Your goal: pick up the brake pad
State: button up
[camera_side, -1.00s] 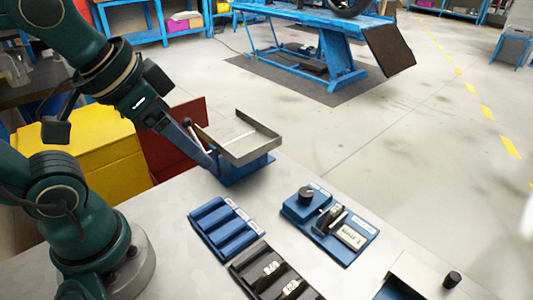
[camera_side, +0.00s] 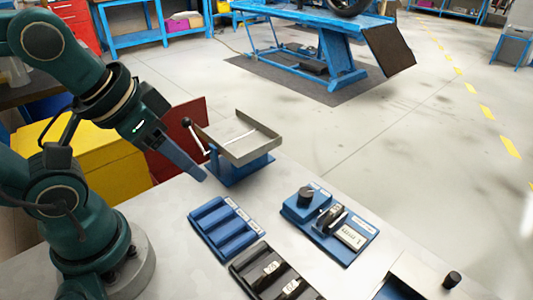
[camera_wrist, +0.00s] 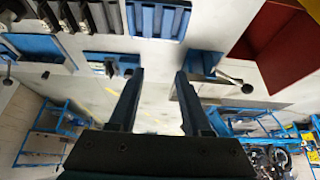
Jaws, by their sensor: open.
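My gripper (camera_wrist: 159,73) is open, with nothing between its two blue-grey fingers in the wrist view. Dark pieces with white labels, which look like brake pads (camera_side: 269,268), stand in slots of a black rack (camera_side: 247,258) at the front of the bench. In the wrist view the black rack is cut off at the top left, with dark pads (camera_wrist: 68,16) in it. The gripper is well apart from them.
A blue slotted tray (camera_side: 222,228) with empty slots lies beside the black rack. A blue fixture (camera_side: 318,238) with a black knob stands to its right. A metal tray (camera_side: 240,138) on a blue stand with a lever (camera_side: 192,135) is behind. A red panel (camera_side: 178,140) is left of it.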

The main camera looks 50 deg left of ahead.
jog(key=w+r+n, duration=0.2)
jog(key=w+r, duration=0.3)
jog(key=w, duration=0.1)
jog(key=m+g, duration=0.2)
send_over(335, 209)
jog(key=s, duration=0.1)
notch_tip(335, 209, down, 12)
jog(key=shift+s+a+f, duration=0.1)
jog(key=shift+s, duration=0.05)
jog(key=shift+f+g, duration=0.3)
jog(key=shift+x, duration=2.2)
